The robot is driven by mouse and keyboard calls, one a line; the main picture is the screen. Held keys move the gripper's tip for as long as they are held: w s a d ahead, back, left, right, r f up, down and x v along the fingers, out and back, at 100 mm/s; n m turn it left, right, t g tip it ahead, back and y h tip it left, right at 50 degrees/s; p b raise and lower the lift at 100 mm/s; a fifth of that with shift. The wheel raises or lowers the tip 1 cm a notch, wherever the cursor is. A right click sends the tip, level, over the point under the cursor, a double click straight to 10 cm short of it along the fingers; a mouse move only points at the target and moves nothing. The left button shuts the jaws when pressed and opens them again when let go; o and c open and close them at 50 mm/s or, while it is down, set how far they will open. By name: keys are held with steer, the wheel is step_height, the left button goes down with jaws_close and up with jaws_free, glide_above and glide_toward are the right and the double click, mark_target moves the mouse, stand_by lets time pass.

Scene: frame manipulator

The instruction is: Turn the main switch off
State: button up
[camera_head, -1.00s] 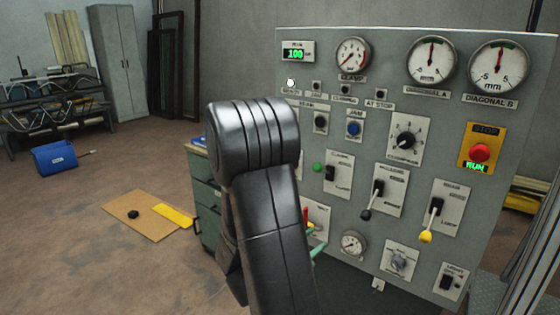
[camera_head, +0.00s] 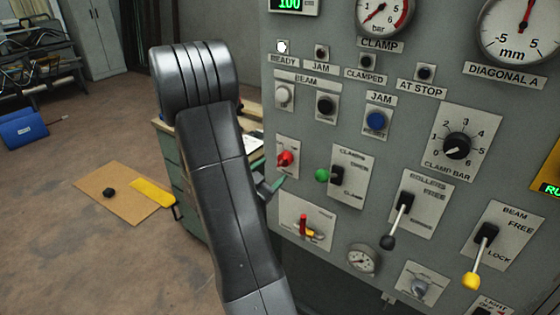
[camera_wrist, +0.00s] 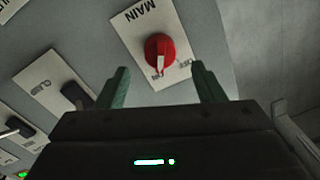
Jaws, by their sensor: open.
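The main switch is a red rotary knob (camera_wrist: 158,52) on a pale plate marked MAIN in the wrist view. Its white pointer line points toward the ON mark, with the OFF mark to the right. The red knob also shows in the head view (camera_head: 286,159), at the left part of the panel. My gripper (camera_wrist: 160,68) is open, with one green finger on each side of the knob in the picture. I cannot tell how much depth separates the fingertips from it.
The grey control panel (camera_head: 300,100) carries other controls close by: a green button (camera_head: 322,175), a red-handled lever (camera_head: 303,225) below, and a black lever (camera_head: 397,220) to the right. A green cabinet (camera_head: 178,175) stands behind my arm.

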mark_target(281, 163)
steer(key=x, duration=0.6)
steer(key=shift+p, duration=0.35)
steer(key=shift+c, duration=0.4)
steer(key=c, duration=0.9)
steer(key=shift+n, duration=0.3)
steer(key=n+p, duration=0.3)
steer(key=n, duration=0.2)
steer(key=shift+r, duration=0.15)
steer(key=n+p, duration=0.3)
steer(key=n, duration=0.3)
steer(key=shift+g, duration=0.3)
